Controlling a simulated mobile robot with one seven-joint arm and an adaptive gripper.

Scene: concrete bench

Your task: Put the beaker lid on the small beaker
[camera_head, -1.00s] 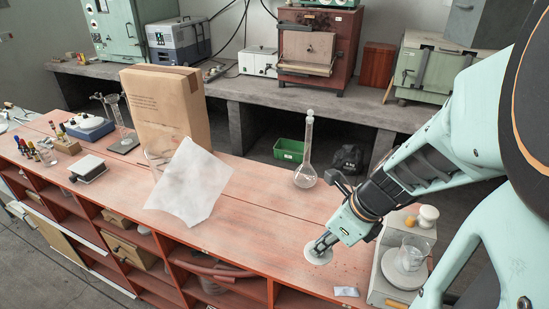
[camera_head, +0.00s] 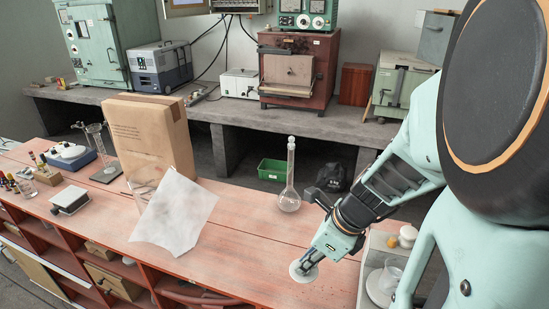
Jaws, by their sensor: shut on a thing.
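The beaker lid is a pale, flat round disc (camera_head: 298,274) under my gripper (camera_head: 305,264), near the front of the red-brown bench. My gripper is shut on it, pointing down, and its fingers hide part of the disc. I cannot tell whether the disc touches the bench top. To the right, a clear glass beaker (camera_head: 391,273) stands on the round pan of a pale balance, partly hidden by my arm. Another glass beaker (camera_head: 144,190) stands partly behind a white sheet at left centre. I cannot tell for sure which beaker is the small one.
A stoppered flask (camera_head: 290,200) stands upright behind my gripper. The balance (camera_head: 367,270) stands right of my gripper. The bench between sheet and gripper is clear.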

